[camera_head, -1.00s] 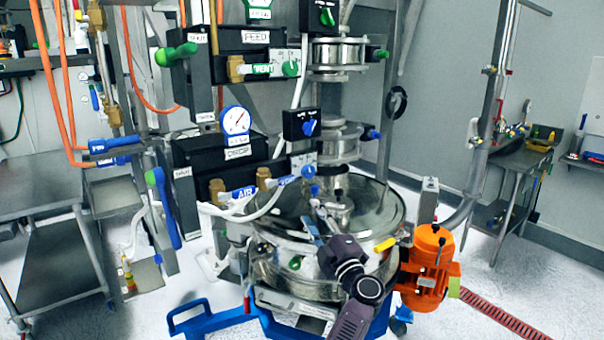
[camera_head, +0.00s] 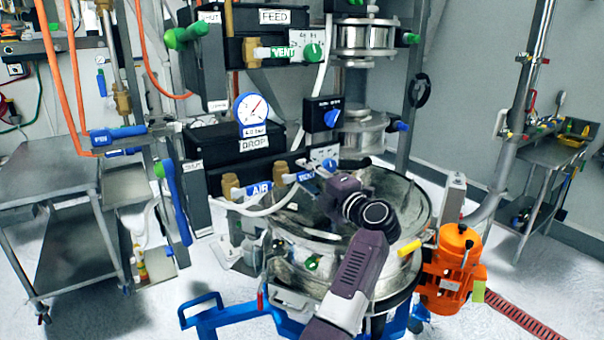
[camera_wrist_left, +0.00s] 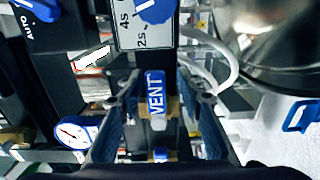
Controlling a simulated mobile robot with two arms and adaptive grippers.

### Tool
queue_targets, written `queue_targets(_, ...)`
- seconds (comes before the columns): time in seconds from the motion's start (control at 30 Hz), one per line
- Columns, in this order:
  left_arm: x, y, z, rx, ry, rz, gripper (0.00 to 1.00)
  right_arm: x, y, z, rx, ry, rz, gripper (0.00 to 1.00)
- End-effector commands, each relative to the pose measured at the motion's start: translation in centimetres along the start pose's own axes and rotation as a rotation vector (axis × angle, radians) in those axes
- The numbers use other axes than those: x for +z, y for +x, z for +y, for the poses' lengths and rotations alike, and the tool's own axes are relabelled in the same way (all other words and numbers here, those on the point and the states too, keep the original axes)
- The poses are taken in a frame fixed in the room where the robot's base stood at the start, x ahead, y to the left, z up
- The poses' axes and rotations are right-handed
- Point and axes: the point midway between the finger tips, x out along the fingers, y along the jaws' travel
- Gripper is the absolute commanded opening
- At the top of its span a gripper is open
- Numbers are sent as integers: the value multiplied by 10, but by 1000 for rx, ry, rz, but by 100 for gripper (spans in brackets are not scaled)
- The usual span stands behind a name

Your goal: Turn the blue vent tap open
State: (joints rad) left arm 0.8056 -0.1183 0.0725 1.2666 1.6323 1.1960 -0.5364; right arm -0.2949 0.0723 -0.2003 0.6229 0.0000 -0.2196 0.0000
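The blue vent tap (camera_head: 306,176) has a blue handle with a white VENT label and sits beside the blue AIR tap (camera_head: 258,189) on the lower DROP unit. In the left wrist view the vent tap (camera_wrist_left: 156,92) lies between the two fingers of my left gripper (camera_wrist_left: 158,108), its handle in line with them. The gripper is open, with a gap visible on each side of the handle. In the head view my left gripper (camera_head: 320,188) reaches the tap from the front right, its fingers partly hidden by the wrist. My right gripper is not in view.
A blue timer dial (camera_wrist_left: 153,10) is just beyond the tap. A green VENT tap (camera_head: 284,52) is on the FEED unit above. The steel sifter lid (camera_head: 400,200) lies below the arm, with an orange motor (camera_head: 452,268) at right. A white hose curves near the tap.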

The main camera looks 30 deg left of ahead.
Motion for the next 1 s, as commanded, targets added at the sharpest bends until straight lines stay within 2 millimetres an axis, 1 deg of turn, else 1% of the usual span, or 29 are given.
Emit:
queue_targets(0.07, 0, 0, 0, 0, -1, -1, 33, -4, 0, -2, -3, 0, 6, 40)
queue_targets(0.2, 0, 0, 0, 0, -1, -1, 33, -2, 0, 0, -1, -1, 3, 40)
queue_targets(0.27, 0, 0, 0, 0, -1, -1, 28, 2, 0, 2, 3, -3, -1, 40)
queue_targets(0.4, 0, 0, 0, 0, -1, -1, 12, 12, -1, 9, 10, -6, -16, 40)
queue_targets(0.5, 0, 0, 0, 1, -1, -1, 1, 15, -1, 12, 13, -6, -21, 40)
queue_targets(0.53, 0, 0, 1, 1, -1, -1, 0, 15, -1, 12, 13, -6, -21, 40)
queue_targets(0.83, 0, 1, 1, 2, -1, -1, 0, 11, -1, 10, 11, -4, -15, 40)
queue_targets(1.0, -3, 6, 2, 2, -19, 0, 0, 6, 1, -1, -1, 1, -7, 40)
